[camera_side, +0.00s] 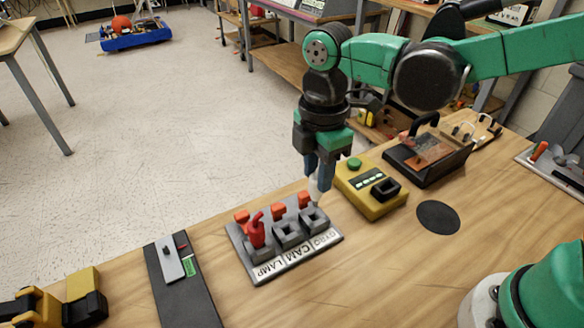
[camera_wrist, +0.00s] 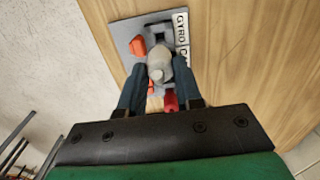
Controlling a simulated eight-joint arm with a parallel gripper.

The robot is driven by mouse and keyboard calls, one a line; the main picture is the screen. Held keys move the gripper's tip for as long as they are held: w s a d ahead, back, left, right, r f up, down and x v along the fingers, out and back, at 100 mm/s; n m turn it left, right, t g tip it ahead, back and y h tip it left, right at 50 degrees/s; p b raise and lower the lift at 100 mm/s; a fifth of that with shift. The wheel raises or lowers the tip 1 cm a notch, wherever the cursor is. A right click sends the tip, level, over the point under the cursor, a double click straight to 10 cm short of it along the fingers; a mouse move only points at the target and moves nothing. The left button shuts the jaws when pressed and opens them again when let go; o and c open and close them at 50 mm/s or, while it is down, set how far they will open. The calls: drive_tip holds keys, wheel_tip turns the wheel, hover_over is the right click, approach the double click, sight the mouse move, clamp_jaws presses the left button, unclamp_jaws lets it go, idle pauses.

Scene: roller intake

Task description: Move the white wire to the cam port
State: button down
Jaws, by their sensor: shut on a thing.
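A grey port board (camera_side: 238,236) lies on the wooden table with ports labelled LAMP, CAM and GYRO from left to right in the side view. A red wire plug (camera_side: 257,232) stands in the LAMP port. The CAM port (camera_side: 287,235) and GYRO port (camera_side: 314,220) look empty there. My gripper (camera_side: 318,185) points down, shut on the white wire (camera_side: 315,193), whose pale end sits just above or behind the GYRO port. In the wrist view the white wire (camera_wrist: 159,68) is between the fingers and hides part of the board; any contact with the board cannot be told.
Orange levers (camera_side: 278,210) stand behind the ports. A yellow box (camera_side: 372,190) with a green button is close right of my gripper. A dark strip with a switch (camera_side: 172,262) lies left of the board. The table in front of the board is clear.

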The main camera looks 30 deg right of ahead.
drive_tip(key=shift+r, duration=0.15)
drive_tip(key=shift+r, duration=1.5)
drive_tip(key=a, duration=0.5)
drive_tip(key=shift+f, duration=2.45)
drive_tip(key=shift+f, duration=1.35)
drive_tip(key=c, duration=0.9)
unclamp_jaws()
